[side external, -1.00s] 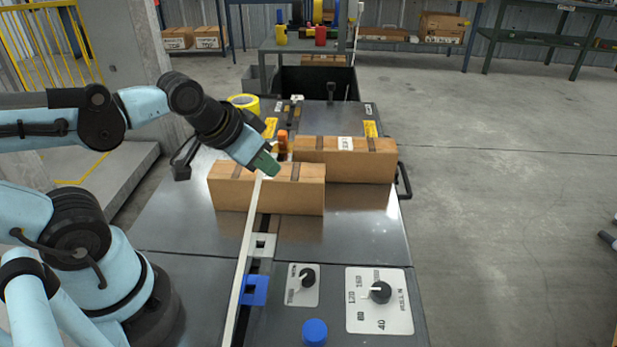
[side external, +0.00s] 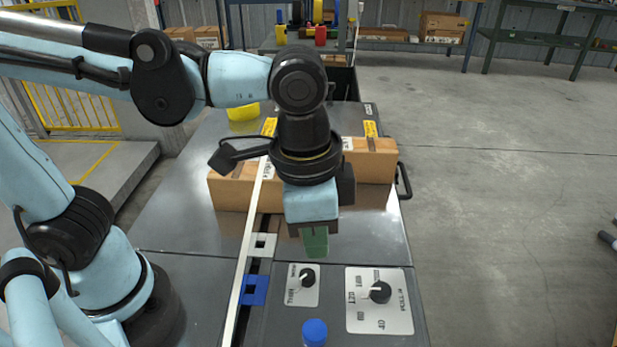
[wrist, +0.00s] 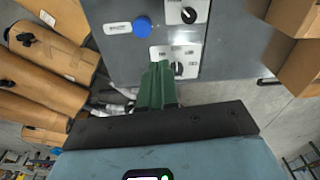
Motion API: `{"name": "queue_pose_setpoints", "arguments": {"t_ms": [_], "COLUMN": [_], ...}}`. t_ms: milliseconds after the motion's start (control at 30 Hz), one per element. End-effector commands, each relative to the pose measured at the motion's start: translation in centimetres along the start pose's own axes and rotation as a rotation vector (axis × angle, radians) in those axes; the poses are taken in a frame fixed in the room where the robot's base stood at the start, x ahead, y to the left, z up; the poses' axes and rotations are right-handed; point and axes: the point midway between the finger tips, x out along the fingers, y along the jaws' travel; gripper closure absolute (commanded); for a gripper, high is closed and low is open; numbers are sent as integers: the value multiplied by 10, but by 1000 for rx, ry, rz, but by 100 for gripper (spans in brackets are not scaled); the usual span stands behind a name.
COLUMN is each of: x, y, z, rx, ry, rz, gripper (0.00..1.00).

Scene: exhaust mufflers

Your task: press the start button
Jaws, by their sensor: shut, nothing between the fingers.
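A round blue button (side external: 314,331) stands up from the grey control panel at the near edge of the side external view. It also shows in the wrist view (wrist: 142,26), beside a small white label (wrist: 117,28) whose lettering I cannot read. My gripper (side external: 315,245), with green fingers, points down above the bench beyond the small knob. It is shut and empty, and is apart from the button. In the wrist view, my green fingertips (wrist: 159,70) appear over the edge of a knob plate, below and right of the button.
A small knob (side external: 307,278) and a larger dial (side external: 380,292) sit on white plates near the button. A blue bracket (side external: 254,290) and a long white rail (side external: 243,270) lie to the left. Cardboard boxes (side external: 230,190) stand behind my gripper.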

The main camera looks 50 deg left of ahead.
Motion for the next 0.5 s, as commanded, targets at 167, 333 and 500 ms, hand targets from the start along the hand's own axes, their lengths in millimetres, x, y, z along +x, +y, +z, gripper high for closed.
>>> {"name": "queue_pose_setpoints", "arguments": {"t_ms": [167,333,500], "x": [-3,-3,-3], "y": [27,34,33], "z": [-1,0,0], "rx": [89,110,109], "ry": [-69,-88,-87], "rz": [4,4,4], "gripper": [100,100,100]}}
